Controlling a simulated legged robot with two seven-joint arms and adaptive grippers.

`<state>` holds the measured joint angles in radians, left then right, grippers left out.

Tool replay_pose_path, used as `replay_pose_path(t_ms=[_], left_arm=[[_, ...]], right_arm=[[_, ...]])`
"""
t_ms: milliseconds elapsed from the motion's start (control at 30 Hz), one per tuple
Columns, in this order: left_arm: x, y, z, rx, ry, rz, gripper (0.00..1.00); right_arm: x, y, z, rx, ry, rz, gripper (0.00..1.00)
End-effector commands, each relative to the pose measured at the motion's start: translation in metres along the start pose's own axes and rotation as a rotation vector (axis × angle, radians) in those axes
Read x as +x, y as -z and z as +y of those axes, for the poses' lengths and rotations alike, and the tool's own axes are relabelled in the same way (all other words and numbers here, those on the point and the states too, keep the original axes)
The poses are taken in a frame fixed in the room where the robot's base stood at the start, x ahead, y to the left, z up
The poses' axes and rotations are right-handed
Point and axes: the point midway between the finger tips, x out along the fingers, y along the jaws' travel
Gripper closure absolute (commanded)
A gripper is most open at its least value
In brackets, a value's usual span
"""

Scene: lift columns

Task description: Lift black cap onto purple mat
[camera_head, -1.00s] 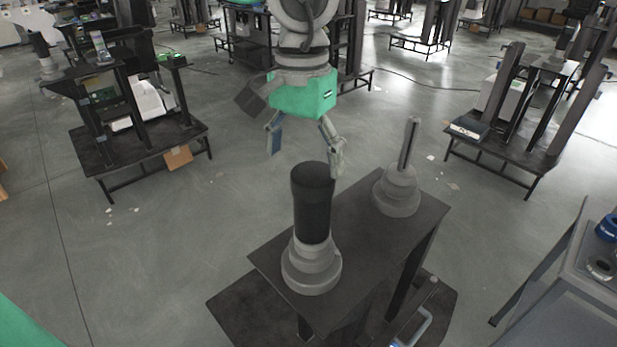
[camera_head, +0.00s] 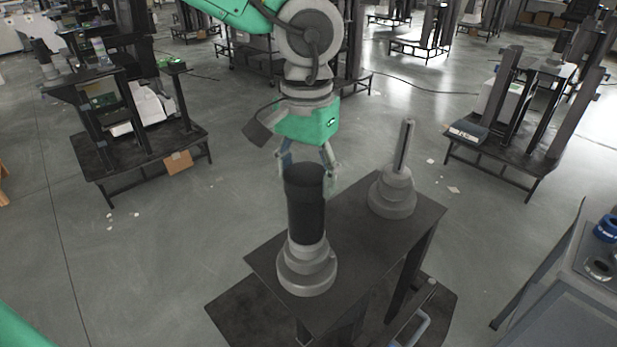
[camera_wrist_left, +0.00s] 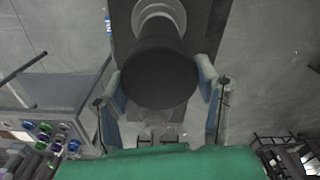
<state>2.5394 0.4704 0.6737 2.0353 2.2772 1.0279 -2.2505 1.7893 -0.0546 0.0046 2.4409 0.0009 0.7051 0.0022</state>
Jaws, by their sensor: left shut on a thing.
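The black cap (camera_head: 306,208) is a dark upright cylinder on top of a grey stepped column base (camera_head: 307,268), on the dark table in the head view. In the left wrist view the cap (camera_wrist_left: 159,75) shows as a round dark end between the two fingers. My left gripper (camera_head: 307,176) comes down from above and behind the cap, shut on its upper part with one finger on each side. The far sides of the fingers' contact are partly hidden. I see no purple mat in either view. My right gripper is not in view.
A second grey stepped base with a slim upright post (camera_head: 393,188) stands on the same dark table (camera_head: 356,262), behind and right. A grey bench (camera_head: 575,290) with blue and grey rings is at the right edge. Open floor lies to the left.

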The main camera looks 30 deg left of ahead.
Motion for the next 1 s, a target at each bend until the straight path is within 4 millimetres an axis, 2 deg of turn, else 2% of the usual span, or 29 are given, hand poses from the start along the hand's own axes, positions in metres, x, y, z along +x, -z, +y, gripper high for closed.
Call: replay_pose_path(t_ms=[33, 167, 267, 500, 633, 800, 1000], left_arm=[[0.005, -0.005, 0.0, 0.002, 0.002, -0.017, 0.84], [0.003, -0.005, 0.001, 0.003, -0.002, -0.017, 0.85], [-0.009, -0.005, 0.002, 0.004, -0.004, -0.015, 0.85], [-0.061, -0.003, 0.002, 0.002, -0.007, -0.004, 0.85], [-0.083, -0.002, 0.002, 0.001, -0.006, -0.006, 0.85], [-0.097, -0.001, 0.002, 0.001, -0.005, -0.007, 0.85], [-0.101, -0.002, 0.002, 0.002, -0.006, -0.006, 0.85]], right_arm=[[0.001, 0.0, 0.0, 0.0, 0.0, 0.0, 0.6], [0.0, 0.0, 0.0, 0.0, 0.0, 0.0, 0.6], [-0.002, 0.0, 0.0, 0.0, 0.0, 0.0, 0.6], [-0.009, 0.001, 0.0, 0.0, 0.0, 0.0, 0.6], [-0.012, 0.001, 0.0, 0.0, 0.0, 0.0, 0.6], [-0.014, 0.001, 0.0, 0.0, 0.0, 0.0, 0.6], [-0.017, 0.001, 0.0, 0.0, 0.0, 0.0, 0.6]])
